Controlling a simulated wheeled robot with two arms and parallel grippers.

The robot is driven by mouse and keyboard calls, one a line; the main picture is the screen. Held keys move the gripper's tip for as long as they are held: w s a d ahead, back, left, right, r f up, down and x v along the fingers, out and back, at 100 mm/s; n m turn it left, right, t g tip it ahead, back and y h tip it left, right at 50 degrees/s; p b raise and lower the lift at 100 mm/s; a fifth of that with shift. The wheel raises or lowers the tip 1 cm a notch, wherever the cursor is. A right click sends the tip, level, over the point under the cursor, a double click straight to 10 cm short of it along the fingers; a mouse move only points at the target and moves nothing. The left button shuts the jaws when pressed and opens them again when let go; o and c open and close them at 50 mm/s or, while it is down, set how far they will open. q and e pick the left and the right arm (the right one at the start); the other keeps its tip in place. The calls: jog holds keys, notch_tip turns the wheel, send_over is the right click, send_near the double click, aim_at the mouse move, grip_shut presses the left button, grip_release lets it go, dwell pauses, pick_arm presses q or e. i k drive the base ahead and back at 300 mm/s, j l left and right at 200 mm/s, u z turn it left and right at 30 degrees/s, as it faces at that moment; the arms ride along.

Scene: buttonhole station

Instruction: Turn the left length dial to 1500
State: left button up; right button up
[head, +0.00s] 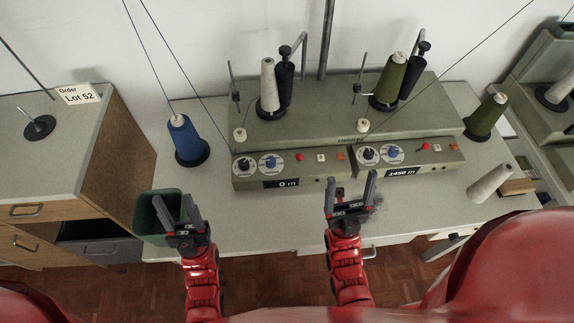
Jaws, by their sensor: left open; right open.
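The left unit of the grey-green winder (300,145) has two round white dials on its front panel. One has a black knob (243,164) and the other, to its right, a blue knob (270,162). The print is too small to tell which is the length dial. The left display (281,183) below them reads 0 m. My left gripper (174,203) is open and empty, left of and nearer than the left dials, over a green bin. My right gripper (350,190) is open and empty, in front of the gap between the two panels. Neither gripper touches a dial.
The right panel has similar dials (393,154) and a display (402,173) reading 1450 m. Cones of thread stand on the winder. A blue cone (186,137) stands left of it, and a white cone (489,183) lies at right. The green bin (150,222) stands at the table's left.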

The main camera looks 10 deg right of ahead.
aim_at(270, 161)
jog(key=k+u, duration=0.35)
jog(key=u, duration=0.15)
jog(key=k+j+u, duration=0.25)
jog(key=u, duration=0.25)
jog(key=k, duration=0.05)
